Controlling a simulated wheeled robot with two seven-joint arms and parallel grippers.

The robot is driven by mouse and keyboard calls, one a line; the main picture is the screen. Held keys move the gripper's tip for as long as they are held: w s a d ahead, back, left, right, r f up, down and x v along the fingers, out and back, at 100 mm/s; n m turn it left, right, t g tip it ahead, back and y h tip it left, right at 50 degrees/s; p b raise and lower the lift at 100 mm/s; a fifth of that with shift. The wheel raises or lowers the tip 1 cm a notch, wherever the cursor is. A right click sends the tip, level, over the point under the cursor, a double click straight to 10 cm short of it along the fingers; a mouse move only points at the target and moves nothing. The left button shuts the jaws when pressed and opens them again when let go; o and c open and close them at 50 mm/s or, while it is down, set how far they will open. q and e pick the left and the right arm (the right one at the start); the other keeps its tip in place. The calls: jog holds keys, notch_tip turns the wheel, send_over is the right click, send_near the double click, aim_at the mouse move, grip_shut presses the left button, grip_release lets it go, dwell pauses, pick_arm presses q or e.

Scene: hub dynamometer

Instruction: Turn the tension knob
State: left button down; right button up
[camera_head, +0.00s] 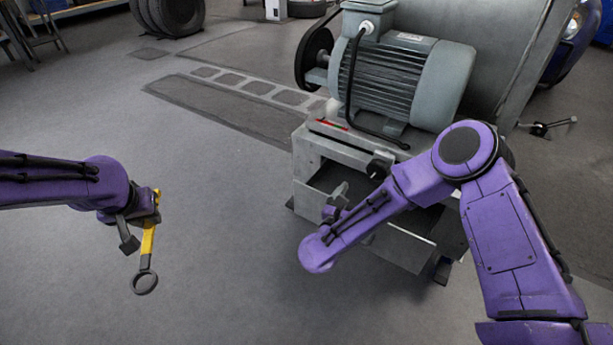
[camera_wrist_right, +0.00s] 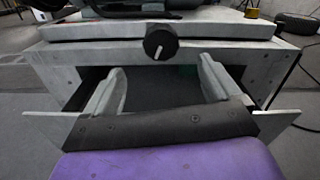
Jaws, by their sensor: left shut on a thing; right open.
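The tension knob (camera_wrist_right: 160,42) is round and black with a white pointer line. It sits on the front upper edge of the grey motor stand, and shows small in the head view (camera_head: 380,165). My right gripper (camera_wrist_right: 160,88) is open and empty, its two grey fingers pointing toward the stand below and short of the knob, apart from it. In the head view the right gripper (camera_head: 335,203) is partly hidden by my forearm. My left gripper (camera_head: 146,216), far left of the stand, is shut on a yellow tool (camera_head: 148,240) with a dark ring end hanging down.
A grey motor (camera_head: 395,80) with a black cable stands on the stand (camera_head: 307,165). A drawer (camera_head: 400,247) projects from the stand's front, under my right gripper. A large grey drum (camera_head: 490,40) is behind. The floor between my arms is clear.

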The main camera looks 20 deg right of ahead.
aim_at(376, 171)
jog(key=b+x, duration=0.3)
jog(key=x, duration=0.7)
jog(key=shift+w+d+f+b, duration=0.1)
jog(key=shift+d+b, duration=0.05)
jog(key=shift+b, duration=0.2)
jog(key=shift+w+d, duration=0.15)
jog(key=shift+c, duration=0.3)
jog(key=c, duration=0.9)
